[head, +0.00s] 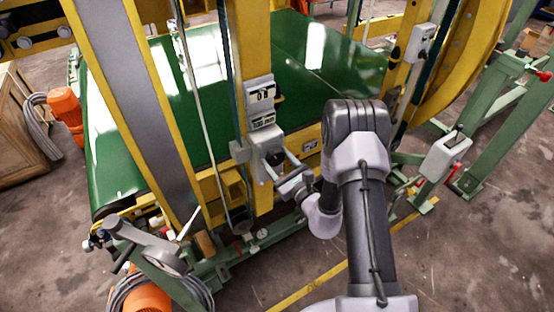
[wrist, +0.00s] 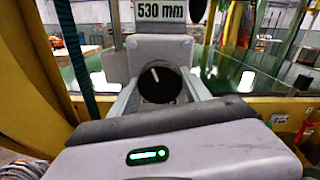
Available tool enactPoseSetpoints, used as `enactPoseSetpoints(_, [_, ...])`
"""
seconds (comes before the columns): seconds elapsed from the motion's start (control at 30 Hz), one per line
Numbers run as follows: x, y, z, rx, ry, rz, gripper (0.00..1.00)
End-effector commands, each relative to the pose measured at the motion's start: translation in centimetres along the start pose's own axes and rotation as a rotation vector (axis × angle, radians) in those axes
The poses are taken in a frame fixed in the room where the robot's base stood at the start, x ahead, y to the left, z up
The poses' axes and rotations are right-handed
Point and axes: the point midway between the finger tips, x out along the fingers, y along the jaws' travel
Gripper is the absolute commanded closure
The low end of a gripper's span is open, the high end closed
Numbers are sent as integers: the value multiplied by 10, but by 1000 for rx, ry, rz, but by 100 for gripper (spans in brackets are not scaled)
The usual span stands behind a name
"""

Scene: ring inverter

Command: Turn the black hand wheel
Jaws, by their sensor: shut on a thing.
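The black hand wheel (wrist: 158,84) is a round dark knob with a light line on its face, on a grey housing (wrist: 157,50) below a "530 mm" display (wrist: 161,12). In the wrist view the two fingers of my gripper (wrist: 162,90) lie on its left and right sides, shut on it. In the head view my gripper (head: 275,168) reaches to the grey unit on the yellow post, and the wheel (head: 274,158) shows as a small dark spot, partly hidden by the fingers.
The yellow post (head: 252,60) stands before a green conveyor belt (head: 125,110). A grey crank handle (head: 150,245) and orange motor (head: 148,298) are at lower left. A grey switch box (head: 445,157) is at right. Concrete floor (head: 490,240) at lower right is clear.

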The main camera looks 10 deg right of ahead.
Motion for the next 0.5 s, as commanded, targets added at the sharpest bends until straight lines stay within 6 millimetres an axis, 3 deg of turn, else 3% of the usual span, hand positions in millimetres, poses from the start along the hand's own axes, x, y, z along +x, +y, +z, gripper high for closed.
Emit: enactPoseSetpoints(0.5, [0, 0, 1, 422, 1, -1, 85])
